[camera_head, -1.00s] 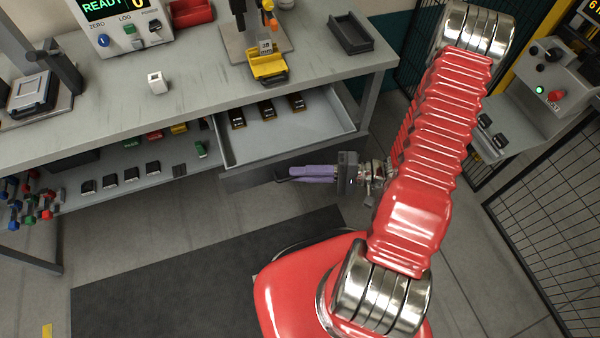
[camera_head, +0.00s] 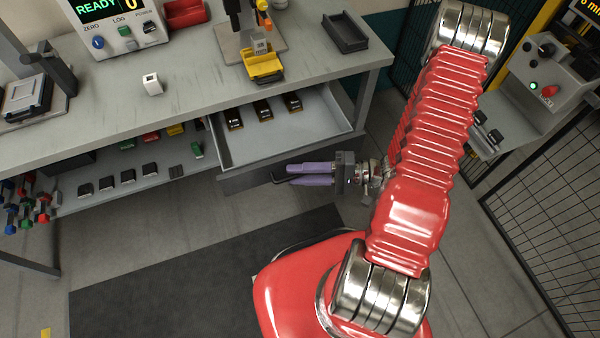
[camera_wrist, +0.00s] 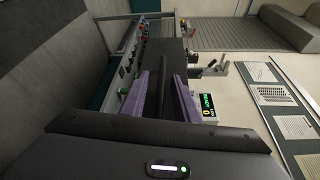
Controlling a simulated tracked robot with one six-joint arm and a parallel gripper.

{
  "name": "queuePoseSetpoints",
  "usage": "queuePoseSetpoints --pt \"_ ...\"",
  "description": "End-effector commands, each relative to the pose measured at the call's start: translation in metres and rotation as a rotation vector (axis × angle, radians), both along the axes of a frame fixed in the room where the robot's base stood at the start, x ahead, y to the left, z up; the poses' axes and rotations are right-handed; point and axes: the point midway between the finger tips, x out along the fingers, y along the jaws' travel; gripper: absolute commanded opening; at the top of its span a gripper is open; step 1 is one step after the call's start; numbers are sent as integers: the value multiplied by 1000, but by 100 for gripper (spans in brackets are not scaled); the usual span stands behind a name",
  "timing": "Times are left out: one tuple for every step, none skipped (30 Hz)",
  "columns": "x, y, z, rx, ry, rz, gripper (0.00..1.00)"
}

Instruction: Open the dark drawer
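The dark drawer (camera_head: 235,182) under the bench stands pulled out, with its pale grey interior (camera_head: 290,133) showing. Several small black items lie at its back. My gripper (camera_head: 309,174) is in front of the drawer's dark front, its purple fingers pointing left along it. The fingers are apart. A dark handle bar (camera_wrist: 164,85) runs between them in the wrist view, with gaps beside it. The handle's bent end (camera_head: 277,178) shows just past the fingertips. Much of the handle is hidden by the fingers.
The grey bench (camera_head: 120,115) carries a scale (camera_head: 115,22), a yellow fixture (camera_head: 262,65) and a black tray (camera_head: 345,32). A lower shelf (camera_head: 100,197) holds small parts. A dark mat (camera_head: 200,275) covers clear floor. Mesh fencing (camera_head: 550,220) stands at right.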

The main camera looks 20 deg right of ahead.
Motion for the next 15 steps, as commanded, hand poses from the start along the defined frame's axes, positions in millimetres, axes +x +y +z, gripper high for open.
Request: queuePoseSetpoints --pt "0 0 0 0 0 0 28" --pt "0 0 0 1 0 0 28" --pt "-1 -1 0 1 0 0 28" --pt "-1 -2 1 1 0 0 28" --pt "-1 -3 1 1 0 0 28" --pt "-2 -5 1 1 0 0 28" --pt "-3 -7 1 1 0 1 28" --pt "-4 -9 1 1 0 0 28" --pt "-5 -13 1 2 -1 -1 28" --pt "-6 -16 2 1 -1 -2 28" --pt "-8 -19 2 1 0 -1 28" --pt "-9 -23 2 1 0 -2 28" --pt "-11 -27 2 0 0 -3 28" --pt "-12 -31 2 0 -1 -2 28" --pt "-14 -36 3 0 -2 -3 28"
